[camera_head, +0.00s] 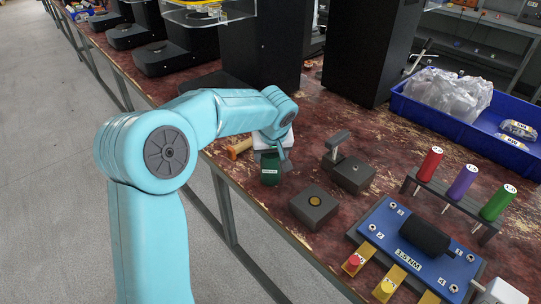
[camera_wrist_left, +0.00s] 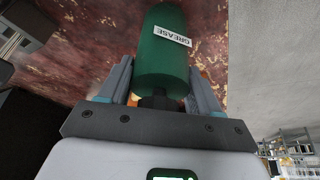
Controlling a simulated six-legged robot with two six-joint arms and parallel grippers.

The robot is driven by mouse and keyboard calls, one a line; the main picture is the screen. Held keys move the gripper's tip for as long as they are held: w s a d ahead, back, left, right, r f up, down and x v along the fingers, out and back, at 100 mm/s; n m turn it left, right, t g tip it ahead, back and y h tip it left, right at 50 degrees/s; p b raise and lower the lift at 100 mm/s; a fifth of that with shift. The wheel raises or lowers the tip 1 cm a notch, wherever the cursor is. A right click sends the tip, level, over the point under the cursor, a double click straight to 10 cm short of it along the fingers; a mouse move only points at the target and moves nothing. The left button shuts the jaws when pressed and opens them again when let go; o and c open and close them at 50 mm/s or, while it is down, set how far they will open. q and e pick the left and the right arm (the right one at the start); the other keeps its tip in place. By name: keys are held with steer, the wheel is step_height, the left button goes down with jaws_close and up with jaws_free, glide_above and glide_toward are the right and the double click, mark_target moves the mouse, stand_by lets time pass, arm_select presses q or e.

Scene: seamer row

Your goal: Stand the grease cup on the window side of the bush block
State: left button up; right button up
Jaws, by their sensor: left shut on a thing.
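The grease cup (camera_head: 270,168) is a dark green cylinder with a white label. My left gripper (camera_head: 279,152) is shut on it near the table's front edge. The left wrist view shows the cup (camera_wrist_left: 162,48) between the two fingers (camera_wrist_left: 160,84), with its black neck towards the palm. I cannot tell whether its far end touches the table. The bush block (camera_head: 313,207), a dark square block with a brass ring on top, stands to the right of the cup and apart from it. My right gripper is not in view.
A dark block with a T-shaped handle (camera_head: 349,173) stands behind the bush block. A blue torque plate (camera_head: 421,246) and a rack of coloured drivers (camera_head: 456,200) are at the right. An orange-handled tool (camera_head: 239,148) lies left of my gripper. A blue bin (camera_head: 463,130) stands behind.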

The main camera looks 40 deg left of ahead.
arm_select(q)
steer(key=shift+s+r, duration=0.1)
steer(key=shift+f, duration=0.2)
steer(key=o, duration=1.1)
steer(key=shift+o, duration=0.2)
steer(key=shift+r, duration=0.1)
steer(key=shift+r, duration=0.1)
steer(key=shift+d+r, duration=0.1)
steer(key=shift+r, duration=0.25)
steer(key=p+v, duration=0.2)
steer(key=v, duration=0.9)
steer(key=shift+d, duration=0.15)
steer(key=shift+s+r, duration=0.1)
